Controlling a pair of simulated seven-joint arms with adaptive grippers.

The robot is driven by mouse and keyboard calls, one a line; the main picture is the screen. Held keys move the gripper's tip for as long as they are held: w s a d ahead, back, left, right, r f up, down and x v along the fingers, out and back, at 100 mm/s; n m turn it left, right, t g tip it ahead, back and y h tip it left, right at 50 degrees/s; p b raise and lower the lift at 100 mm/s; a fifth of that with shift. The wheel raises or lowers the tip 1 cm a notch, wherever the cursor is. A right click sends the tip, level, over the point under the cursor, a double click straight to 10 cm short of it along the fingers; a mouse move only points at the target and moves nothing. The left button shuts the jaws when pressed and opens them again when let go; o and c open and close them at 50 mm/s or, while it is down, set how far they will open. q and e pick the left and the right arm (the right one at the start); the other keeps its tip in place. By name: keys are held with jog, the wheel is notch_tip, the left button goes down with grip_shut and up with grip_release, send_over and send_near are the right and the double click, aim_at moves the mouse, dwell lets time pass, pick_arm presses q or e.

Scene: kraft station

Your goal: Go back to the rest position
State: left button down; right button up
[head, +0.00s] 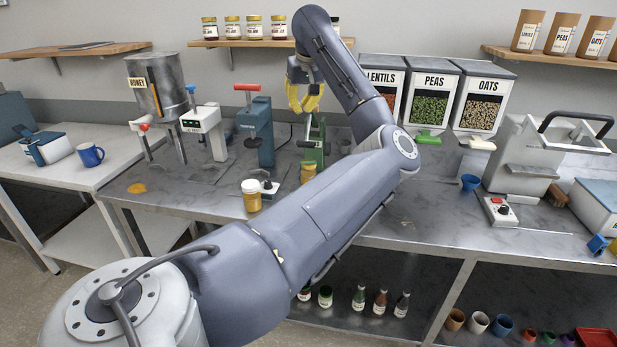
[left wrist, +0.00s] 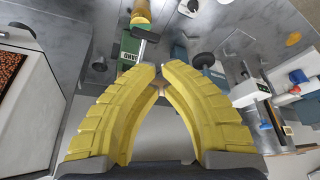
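My left arm crosses the head view from the lower left, rises to the upper middle and bends back down. My left gripper (head: 304,104) has yellow fingers and hangs above the back of the metal workbench (head: 405,226), in front of the wall. A green device (head: 314,140) stands below the gripper and also shows beyond the fingertips in the wrist view (left wrist: 130,46). My right gripper is in neither view.
Lentils, peas (head: 433,95) and oats bins stand right of the gripper. A shelf with jars (head: 254,27) is behind it. A teal press (head: 257,130) and honey tank (head: 160,90) stand left. A yellow-filled jar (head: 251,195) is near the arm. The bench's right-middle front is mostly clear.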

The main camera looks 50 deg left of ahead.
pick_arm(q)
jog(key=shift+r, duration=0.6)
